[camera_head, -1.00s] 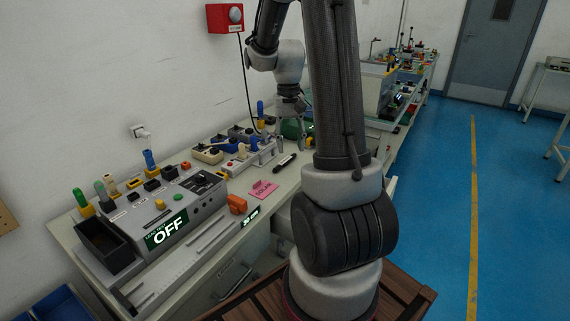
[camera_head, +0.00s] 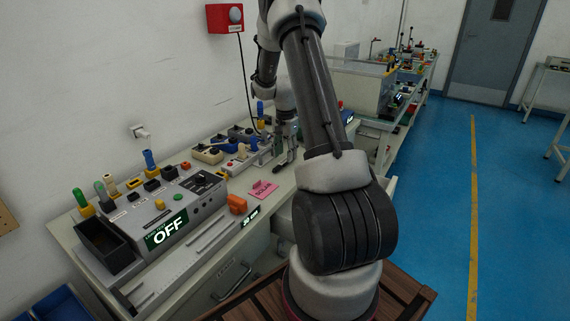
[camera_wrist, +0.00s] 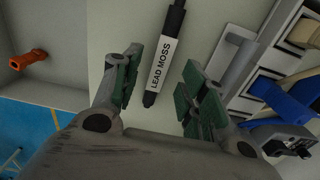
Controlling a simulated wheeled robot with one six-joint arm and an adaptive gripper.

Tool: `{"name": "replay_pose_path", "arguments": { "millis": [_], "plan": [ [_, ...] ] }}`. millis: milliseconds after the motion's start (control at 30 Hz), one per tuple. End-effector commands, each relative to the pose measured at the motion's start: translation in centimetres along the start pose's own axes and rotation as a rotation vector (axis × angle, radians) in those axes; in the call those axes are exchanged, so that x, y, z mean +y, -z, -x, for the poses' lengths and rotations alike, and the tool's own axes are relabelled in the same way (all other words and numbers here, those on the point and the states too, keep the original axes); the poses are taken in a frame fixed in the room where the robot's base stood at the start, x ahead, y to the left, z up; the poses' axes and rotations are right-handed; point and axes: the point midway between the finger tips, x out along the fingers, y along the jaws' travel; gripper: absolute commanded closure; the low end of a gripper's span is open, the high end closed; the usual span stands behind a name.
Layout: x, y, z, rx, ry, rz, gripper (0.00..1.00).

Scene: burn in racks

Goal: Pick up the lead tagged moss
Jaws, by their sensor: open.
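The lead tagged moss (camera_wrist: 161,62) is a black stick with a white label reading "LEAD MOSS". In the wrist view it lies on the pale bench top between my fingers, with a gap on each side. My gripper (camera_wrist: 158,88) is open, its green-padded fingers on either side of the lead, touching neither. In the head view my gripper (camera_head: 283,160) is low over the bench, and the lead is mostly hidden there.
A grey unit with an OFF display (camera_head: 167,231) stands at the left of the bench. A pink tag (camera_head: 262,190) and an orange piece (camera_head: 237,204) lie near the front. In the wrist view a blue part (camera_wrist: 292,103) and a grey rack are close to the right finger.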

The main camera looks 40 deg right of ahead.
Motion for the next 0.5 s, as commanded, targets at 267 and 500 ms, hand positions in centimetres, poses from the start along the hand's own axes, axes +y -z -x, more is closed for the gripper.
{"name": "replay_pose_path", "arguments": {
  "millis": [267, 500],
  "plan": [
    [0.0, -0.1, -2.8, 0.000, 0.000, 0.001, 0.57],
    [0.0, -0.1, -2.8, 0.000, 0.000, 0.001, 0.68]
  ]
}}
